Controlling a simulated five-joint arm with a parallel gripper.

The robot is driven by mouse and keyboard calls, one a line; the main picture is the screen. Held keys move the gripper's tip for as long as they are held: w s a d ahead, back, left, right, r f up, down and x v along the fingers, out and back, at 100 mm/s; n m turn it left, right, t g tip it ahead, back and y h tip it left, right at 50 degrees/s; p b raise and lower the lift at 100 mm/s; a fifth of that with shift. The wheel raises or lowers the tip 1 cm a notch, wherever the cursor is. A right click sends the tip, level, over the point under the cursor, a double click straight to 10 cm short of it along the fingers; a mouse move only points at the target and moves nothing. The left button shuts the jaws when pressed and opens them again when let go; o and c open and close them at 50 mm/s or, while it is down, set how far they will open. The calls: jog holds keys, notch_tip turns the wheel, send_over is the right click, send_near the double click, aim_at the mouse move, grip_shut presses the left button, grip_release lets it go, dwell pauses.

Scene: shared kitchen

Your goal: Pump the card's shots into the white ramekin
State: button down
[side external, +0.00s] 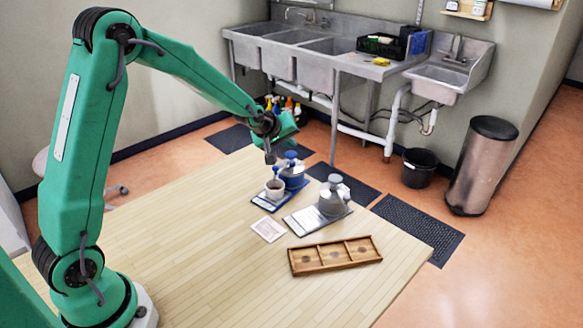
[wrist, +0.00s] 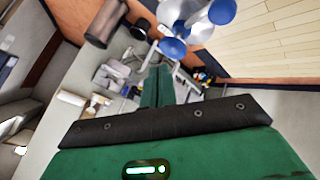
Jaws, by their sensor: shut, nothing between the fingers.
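The white ramekin (side external: 275,190) stands upright on a blue-edged base, close in front of the blue pump dispenser (side external: 292,172). Its inside looks dark; I cannot tell what it holds. A grey pump dispenser (side external: 332,198) stands to the right on a pale base. The card (side external: 268,229) lies flat on the table, its marks too small to read. My gripper (side external: 270,158) is shut and empty, pointing down just above and left of the blue pump's head. In the wrist view my gripper's shut fingers (wrist: 158,82) show near blue-and-white pump parts (wrist: 173,47).
Sinks (side external: 315,65) and a bin (side external: 482,168) stand beyond the table.

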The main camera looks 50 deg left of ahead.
aim_at(289, 155)
jog(key=shift+r, duration=0.15)
notch_tip(289, 155, up, 6)
jog(key=shift+f, duration=0.1)
dwell(0.9)
dwell(0.5)
jog(key=s+d+r+m+g, duration=0.1)
jog(key=s+d+r+m, duration=0.25)
jog(key=s, duration=0.45)
jog(key=s+d+r+m, duration=0.2)
jog(key=s+r, duration=0.2)
jog(key=s, duration=0.4)
jog(key=s+d+m+g, duration=0.1)
jog(key=s+m, duration=0.1)
jog(key=s, duration=0.7)
jog(key=s+d+f+m+g+h, duration=0.1)
jog(key=s+d+m, duration=0.1)
jog(key=s, duration=0.7)
jog(key=shift+s+d+f+m, duration=0.15)
jog(key=shift+d+m, duration=0.1)
jog(key=shift+m, duration=0.6)
